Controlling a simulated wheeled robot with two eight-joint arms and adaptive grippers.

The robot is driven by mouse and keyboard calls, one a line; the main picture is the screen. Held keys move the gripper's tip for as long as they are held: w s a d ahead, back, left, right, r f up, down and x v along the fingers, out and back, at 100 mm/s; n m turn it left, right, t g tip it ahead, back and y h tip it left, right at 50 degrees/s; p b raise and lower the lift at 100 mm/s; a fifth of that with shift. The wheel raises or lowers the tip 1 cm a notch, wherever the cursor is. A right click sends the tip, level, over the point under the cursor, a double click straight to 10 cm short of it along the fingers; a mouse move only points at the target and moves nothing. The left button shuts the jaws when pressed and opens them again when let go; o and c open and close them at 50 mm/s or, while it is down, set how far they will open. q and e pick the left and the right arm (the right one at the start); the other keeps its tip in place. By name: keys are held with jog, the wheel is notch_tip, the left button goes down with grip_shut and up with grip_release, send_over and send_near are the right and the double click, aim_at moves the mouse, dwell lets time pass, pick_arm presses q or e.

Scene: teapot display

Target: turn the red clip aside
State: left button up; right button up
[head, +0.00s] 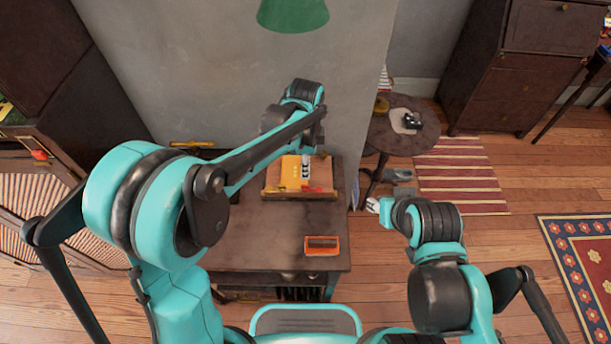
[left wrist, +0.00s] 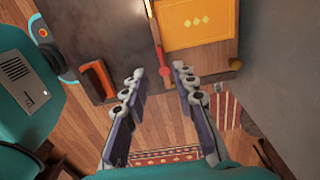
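The red clip (left wrist: 163,66) is a short red bar with a rounded end, lying along the edge of a yellow-orange panel in the left wrist view. In the head view it shows as a small red spot (head: 313,188) at the panel's front edge. The panel (left wrist: 198,24) has yellow diamonds; it also shows in the head view (head: 286,174). My left gripper (left wrist: 154,75) is open and empty, its fingers apart with the clip's end showing between and beyond their tips. I cannot tell any contact.
The panel lies on a dark table (head: 265,220). An orange-framed object (head: 322,245) sits near its front right corner. A grey wall (head: 240,80) stands behind. A round side table (head: 425,138) stands to the right. The table's front middle is bare.

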pick_arm(q)
jog(key=shift+r, duration=1.7)
jog(key=s+a+r+n+t, duration=0.2)
jog(key=s+a+n+t, duration=0.1)
jog(key=s+a+n, duration=0.5)
jog(key=s+a+r+n+t, duration=0.2)
jog(key=s+a+n+t, duration=0.2)
jog(key=s+a+n, duration=0.4)
jog(key=shift+a+n, duration=0.7)
jog(key=shift+n, duration=0.4)
